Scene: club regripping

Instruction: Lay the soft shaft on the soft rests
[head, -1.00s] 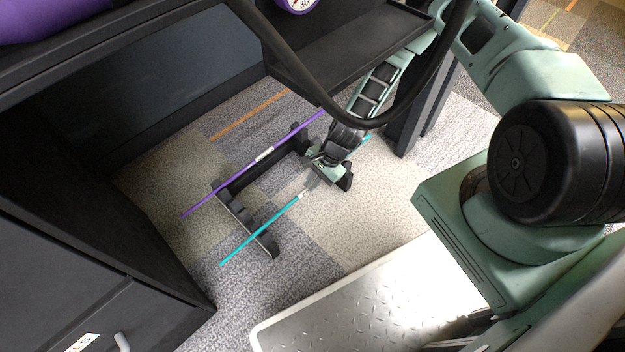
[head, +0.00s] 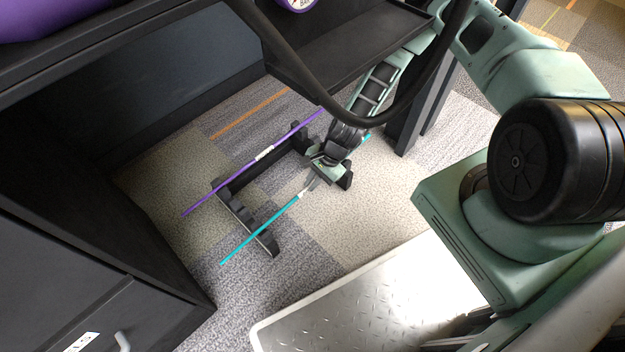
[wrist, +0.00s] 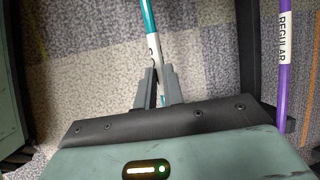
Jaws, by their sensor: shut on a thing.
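The teal shaft (head: 250,238) with a white label lies across the near side of a low black stand (head: 270,246) on the floor. It also shows in the wrist view (wrist: 147,16), where its label carries a letter that is partly cut off. My gripper (head: 312,183) is shut on the teal shaft near its label, its fingers (wrist: 160,82) on either side of it. I cannot tell whether the shaft touches the rests. A purple shaft (head: 225,184) lies on the stand's far side, parallel to the teal one. Its label reads REGULAR in the wrist view (wrist: 283,85).
A black shelf (head: 345,60) overhangs the stand, and my arm reaches down past it. A dark cabinet (head: 75,255) stands at the left. A metal tread-plate platform (head: 375,300) is at the front. Carpet (head: 370,215) is clear right of the stand.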

